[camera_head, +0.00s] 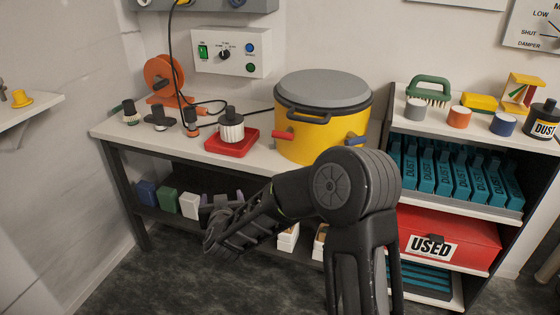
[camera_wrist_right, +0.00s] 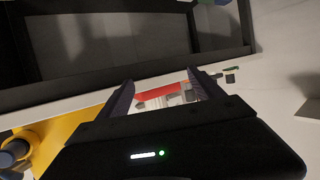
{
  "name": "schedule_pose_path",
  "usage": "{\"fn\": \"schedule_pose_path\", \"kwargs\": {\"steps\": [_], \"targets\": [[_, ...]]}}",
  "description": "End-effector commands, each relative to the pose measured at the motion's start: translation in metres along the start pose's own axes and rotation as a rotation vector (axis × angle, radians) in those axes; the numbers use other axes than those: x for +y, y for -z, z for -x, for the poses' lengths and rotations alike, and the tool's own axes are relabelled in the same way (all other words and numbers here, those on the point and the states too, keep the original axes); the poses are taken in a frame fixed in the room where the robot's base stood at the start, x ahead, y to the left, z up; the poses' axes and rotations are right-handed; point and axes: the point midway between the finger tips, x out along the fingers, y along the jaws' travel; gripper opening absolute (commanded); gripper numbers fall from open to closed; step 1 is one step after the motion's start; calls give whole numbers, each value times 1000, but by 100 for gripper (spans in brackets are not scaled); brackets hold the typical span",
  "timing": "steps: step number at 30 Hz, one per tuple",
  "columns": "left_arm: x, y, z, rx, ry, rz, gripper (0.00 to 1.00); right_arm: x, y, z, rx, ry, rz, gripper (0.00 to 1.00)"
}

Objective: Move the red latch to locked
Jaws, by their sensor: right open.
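The red latch (camera_head: 283,135) sticks out from the left side of the yellow drum (camera_head: 303,150), which stands on the bench under a grey lid (camera_head: 322,88). A blue latch (camera_head: 355,139) sits further right on the drum, partly behind my arm. My right gripper (camera_head: 223,201) is open and empty, in front of the bench edge, below and left of the red latch and apart from it. In the right wrist view its two fingers (camera_wrist_right: 161,90) stand apart, with part of the yellow drum (camera_wrist_right: 60,130) at lower left. My left gripper is out of view.
A red tray (camera_head: 243,145) holds a white-ribbed, black-topped part (camera_head: 231,125) left of the drum. Brush-like tools and an orange reel (camera_head: 164,75) stand further left. A shelf unit (camera_head: 400,127) is close on the right.

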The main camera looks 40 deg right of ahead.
Motion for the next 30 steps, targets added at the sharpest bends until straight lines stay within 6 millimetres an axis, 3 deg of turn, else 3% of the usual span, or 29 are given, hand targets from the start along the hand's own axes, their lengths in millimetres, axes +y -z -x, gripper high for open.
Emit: {"fn": "schedule_pose_path", "kwargs": {"steps": [1, 3, 6, 10, 14, 22, 30], "targets": [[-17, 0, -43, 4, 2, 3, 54, 23, 14, -14, 97, -88, -17, 76], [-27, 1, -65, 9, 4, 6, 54, 56, 52, -11, 193, -212, -32, 76], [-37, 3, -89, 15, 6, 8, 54, 97, 91, 4, 276, -364, -58, 76], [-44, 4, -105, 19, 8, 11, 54, 132, 118, 24, 318, -491, -86, 76], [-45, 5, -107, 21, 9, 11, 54, 144, 129, 34, 326, -537, -95, 76], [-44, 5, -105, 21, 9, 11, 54, 145, 130, 34, 325, -539, -93, 76], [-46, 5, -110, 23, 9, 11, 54, 153, 133, 20, 324, -540, -95, 76]]}}
